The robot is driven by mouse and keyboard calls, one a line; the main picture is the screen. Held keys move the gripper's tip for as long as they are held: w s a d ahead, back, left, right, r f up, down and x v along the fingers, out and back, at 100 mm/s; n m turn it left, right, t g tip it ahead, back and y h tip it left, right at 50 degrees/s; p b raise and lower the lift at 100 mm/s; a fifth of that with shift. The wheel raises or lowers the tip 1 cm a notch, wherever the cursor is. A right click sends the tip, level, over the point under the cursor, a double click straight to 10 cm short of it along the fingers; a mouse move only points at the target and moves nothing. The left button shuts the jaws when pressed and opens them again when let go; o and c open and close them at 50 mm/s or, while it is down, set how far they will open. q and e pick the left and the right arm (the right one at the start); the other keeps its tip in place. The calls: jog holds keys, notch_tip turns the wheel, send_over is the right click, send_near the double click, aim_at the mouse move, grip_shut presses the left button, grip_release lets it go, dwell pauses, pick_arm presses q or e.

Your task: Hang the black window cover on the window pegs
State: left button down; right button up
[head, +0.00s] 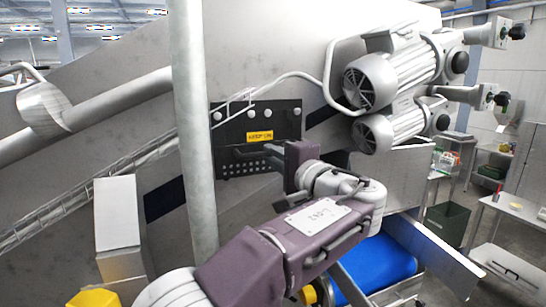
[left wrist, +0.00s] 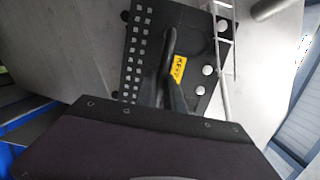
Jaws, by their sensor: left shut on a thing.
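The black window cover (head: 232,133) is a flat dark plate against the sloping metal wall, with a yellow label and rows of small holes along its lower edge. It also shows in the left wrist view (left wrist: 145,60). Several pale round pegs (head: 252,114) show along its top edge; I cannot tell whether they pass through the cover. My left gripper (head: 274,151) is shut on the cover near its middle, below the label. In the left wrist view its dark fingers (left wrist: 171,80) reach over the cover beside the label. My right gripper is out of view.
A grey vertical post (head: 190,130) stands just left of the cover. Two motors (head: 400,75) with a bent pipe jut out at the right. A thin rail runs up to the cover's left side.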

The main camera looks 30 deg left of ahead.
pick_arm(q)
jog(key=shift+d, duration=0.1)
dwell(0.4)
jog(key=shift+x, duration=1.45)
jog(key=shift+w, duration=0.25)
jog(key=shift+b, duration=0.3)
jog(key=shift+f+b, duration=0.2)
jog(key=shift+b, duration=0.2)
jog(key=shift+f+b, duration=1.2)
jog(key=shift+b, duration=0.1)
